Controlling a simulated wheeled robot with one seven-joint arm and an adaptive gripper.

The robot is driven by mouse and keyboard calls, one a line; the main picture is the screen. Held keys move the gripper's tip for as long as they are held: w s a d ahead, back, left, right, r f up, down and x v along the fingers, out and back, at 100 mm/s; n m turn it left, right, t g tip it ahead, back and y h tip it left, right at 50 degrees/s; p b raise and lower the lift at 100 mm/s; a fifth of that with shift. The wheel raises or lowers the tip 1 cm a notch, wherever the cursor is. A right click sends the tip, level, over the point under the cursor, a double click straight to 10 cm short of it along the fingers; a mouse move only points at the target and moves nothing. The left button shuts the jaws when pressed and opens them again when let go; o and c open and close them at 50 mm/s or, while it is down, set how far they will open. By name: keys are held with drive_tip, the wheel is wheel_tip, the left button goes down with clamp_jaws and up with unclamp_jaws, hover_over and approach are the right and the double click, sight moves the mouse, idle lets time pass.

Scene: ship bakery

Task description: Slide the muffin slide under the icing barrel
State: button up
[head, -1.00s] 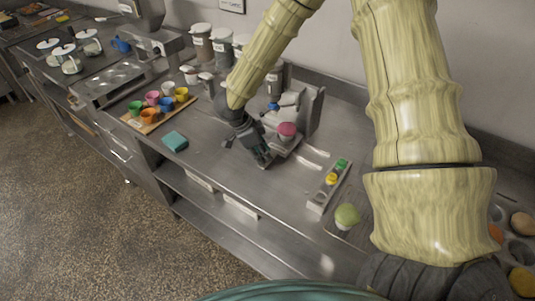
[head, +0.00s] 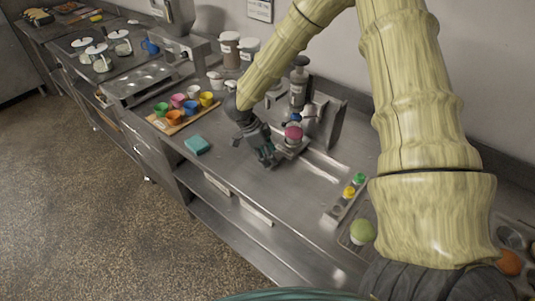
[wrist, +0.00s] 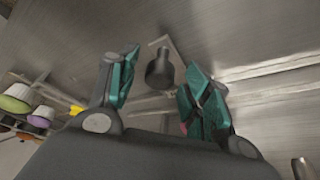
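The icing barrel (head: 299,86) is a grey cylinder on a metal stand (head: 328,122) against the wall. The muffin slide (head: 291,148) is a low metal piece at the stand's foot, carrying a pink-topped muffin (head: 293,132). The muffin shows close below the barrel in the picture; I cannot tell whether it is directly under it. My gripper (head: 268,160) is low over the counter, just left of and in front of the slide. In the wrist view, its teal fingers (wrist: 160,90) are spread apart, with a dark round knob (wrist: 160,70) showing between them. No contact with the knob is clear.
Left on the counter are a teal sponge (head: 197,145) and a board of coloured cups (head: 170,128). On the right are a narrow holder with green and yellow pieces (head: 350,192) and a green-topped muffin (head: 362,231). Bare counter lies in front of my gripper.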

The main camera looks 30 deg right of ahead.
drive_tip(key=v, duration=1.2)
idle(0.5)
